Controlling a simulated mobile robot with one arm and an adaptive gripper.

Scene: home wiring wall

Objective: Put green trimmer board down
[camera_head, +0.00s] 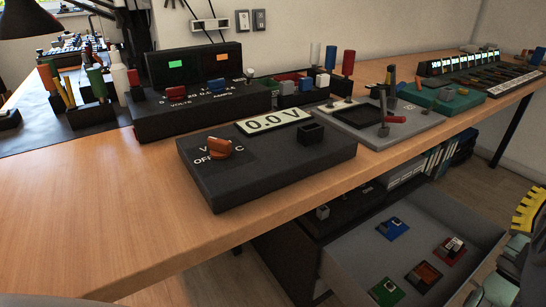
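A small green board (387,291) lies flat in the open grey drawer below the bench, near its front left. It carries small parts; I cannot tell whether one is a trimmer. A larger teal-green board (445,97) with an orange block lies on the bench at the right. I cannot tell from this view which one is the green trimmer board. A mechanical shape with grey-green parts and a yellow toothed piece is cut off at the right edge, possibly part of my arm. My gripper's fingertips cannot be made out, nor whether it holds anything.
The drawer (343,277) also holds a blue board (393,229), a red board (449,250) and a dark red one (424,277). A black meter (270,172) reading 0.0 V sits near the bench edge. The wooden bench (90,225) is clear at front left.

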